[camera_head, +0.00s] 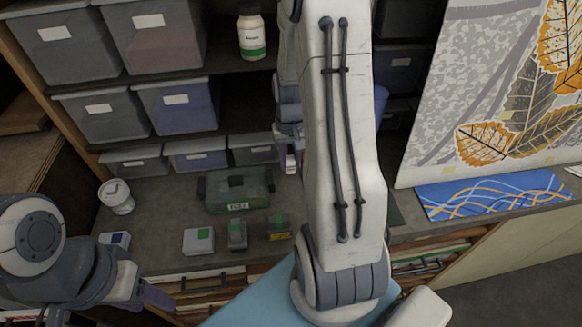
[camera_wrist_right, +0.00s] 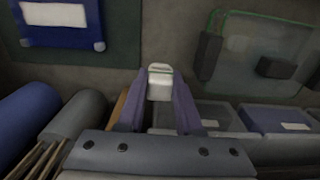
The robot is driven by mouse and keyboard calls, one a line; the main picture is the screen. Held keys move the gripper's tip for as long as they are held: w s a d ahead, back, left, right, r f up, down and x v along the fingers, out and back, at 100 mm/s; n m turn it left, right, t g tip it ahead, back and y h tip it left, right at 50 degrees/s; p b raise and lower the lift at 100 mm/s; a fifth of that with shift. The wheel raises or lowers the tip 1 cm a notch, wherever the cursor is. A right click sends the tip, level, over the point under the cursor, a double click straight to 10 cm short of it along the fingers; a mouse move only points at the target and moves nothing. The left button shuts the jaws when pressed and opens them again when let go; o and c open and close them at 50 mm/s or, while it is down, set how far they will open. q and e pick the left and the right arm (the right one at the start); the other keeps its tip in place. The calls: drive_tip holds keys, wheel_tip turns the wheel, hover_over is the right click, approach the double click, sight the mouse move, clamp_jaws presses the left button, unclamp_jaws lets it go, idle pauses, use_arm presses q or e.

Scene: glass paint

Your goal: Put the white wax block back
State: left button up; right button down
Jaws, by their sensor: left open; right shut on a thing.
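My right gripper (camera_wrist_right: 160,92) is shut on a small white block (camera_wrist_right: 160,82), which shows pale between its purple-grey fingertips in the right wrist view. In the head view my right arm reaches up the middle, and its gripper (camera_head: 289,158) is near the shelf front, right of the green lidded box (camera_head: 237,190). My left gripper (camera_head: 145,294) is open and empty at the lower left, in front of the counter edge.
Grey labelled bins (camera_head: 102,112) fill the shelves at the back left, with a white bottle (camera_head: 251,34) above. A white tub (camera_head: 117,196) and a blue-labelled block (camera_head: 115,241) stand at the counter's left. A blue patterned sheet (camera_head: 490,194) lies right.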

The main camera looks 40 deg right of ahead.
sight(291, 173)
wheel_tip(291, 173, down, 3)
drive_tip(key=shift+s+f+p, duration=0.1)
drive_tip(key=shift+f+p, duration=0.05)
drive_tip(key=shift+p, duration=0.4)
drive_tip(key=shift+f, duration=0.25)
drive_tip(key=shift+f, duration=0.15)
drive_tip(key=c, duration=0.6)
unclamp_jaws()
